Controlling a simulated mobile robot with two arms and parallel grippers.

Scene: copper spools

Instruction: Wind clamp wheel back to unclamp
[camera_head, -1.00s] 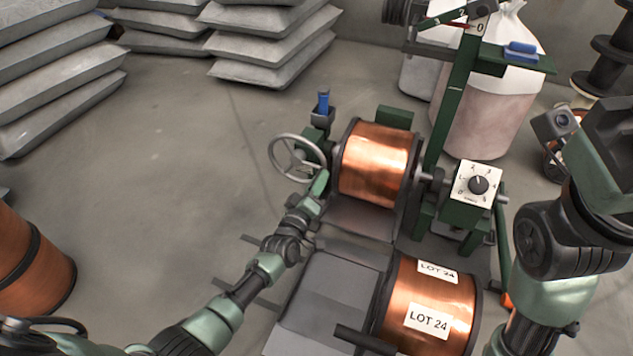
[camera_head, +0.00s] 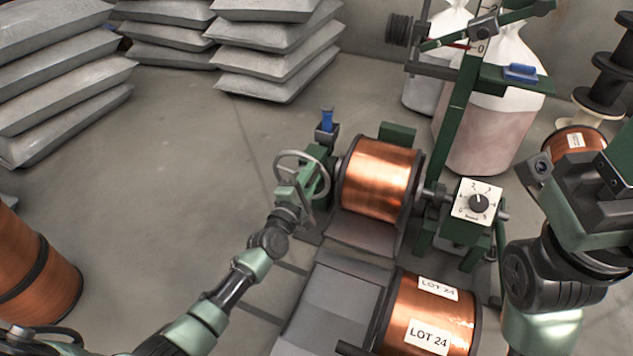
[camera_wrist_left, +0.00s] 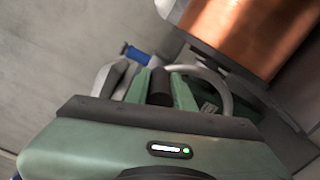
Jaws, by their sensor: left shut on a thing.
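The clamp wheel (camera_head: 296,153), a grey metal handwheel, sits at the left end of the winder, left of the mounted copper spool (camera_head: 378,180). My left gripper (camera_head: 302,178) is at the wheel's near side and shut on it. In the left wrist view the fingers (camera_wrist_left: 160,88) close around a dark cylindrical grip, and the wheel's curved grey rim (camera_wrist_left: 222,88) shows beside them. The gripper hides part of the wheel in the head view. My right arm's wrist (camera_head: 590,195) is at the right; its fingertips cannot be made out.
A second spool (camera_head: 430,318) labelled LOT 24 lies in front, beside a grey ramp (camera_head: 335,300). A blue-handled lever (camera_head: 327,121) stands behind the wheel. A dial box (camera_head: 478,203) is right of the mounted spool.

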